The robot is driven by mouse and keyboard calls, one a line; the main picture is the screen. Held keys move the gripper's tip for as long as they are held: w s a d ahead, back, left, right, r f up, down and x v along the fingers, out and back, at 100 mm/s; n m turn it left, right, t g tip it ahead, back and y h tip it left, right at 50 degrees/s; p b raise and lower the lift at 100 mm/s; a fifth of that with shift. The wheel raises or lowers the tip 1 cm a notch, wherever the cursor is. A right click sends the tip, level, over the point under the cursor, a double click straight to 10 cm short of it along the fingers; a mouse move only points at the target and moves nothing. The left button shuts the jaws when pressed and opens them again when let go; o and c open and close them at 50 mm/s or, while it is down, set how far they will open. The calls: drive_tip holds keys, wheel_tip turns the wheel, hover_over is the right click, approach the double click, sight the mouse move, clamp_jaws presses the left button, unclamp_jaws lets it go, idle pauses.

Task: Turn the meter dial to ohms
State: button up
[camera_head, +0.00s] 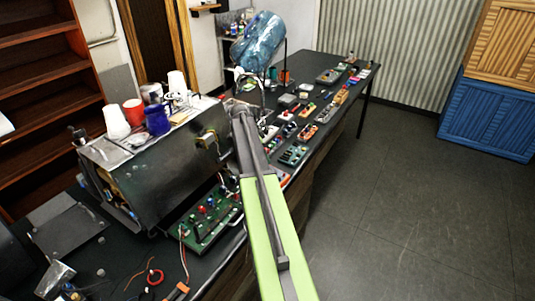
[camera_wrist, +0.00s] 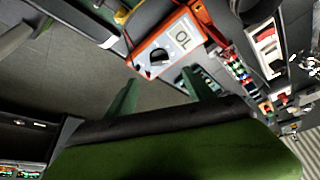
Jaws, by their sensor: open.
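The meter (camera_wrist: 146,52) is an orange-edged box with a pale face, in the upper middle of the wrist view. Its display (camera_wrist: 182,38) appears to read "OL". Its dark dial (camera_wrist: 158,63) sits on the face toward the lower left; the dial's setting is too small to read. My gripper (camera_wrist: 158,78) is open, its two green fingers apart and pointing toward the meter, with nothing visible between them. I cannot tell how far the fingertips are from the dial. In the head view my arm covers part of the bench, and the fingertips cannot be made out.
A metal brewer housing (camera_head: 150,170) with cups on top stands on the dark bench, left of my arm. A green circuit board (camera_head: 207,217) lies in front of it. A blue water jug (camera_head: 258,42) and several small devices are farther back. The floor (camera_head: 400,200) at right is clear.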

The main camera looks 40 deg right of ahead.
drive_tip(key=p+v, duration=0.5)
drive_tip(key=v, duration=0.2)
drive_tip(key=shift+r, duration=0.15)
drive_tip(key=shift+a, duration=0.1)
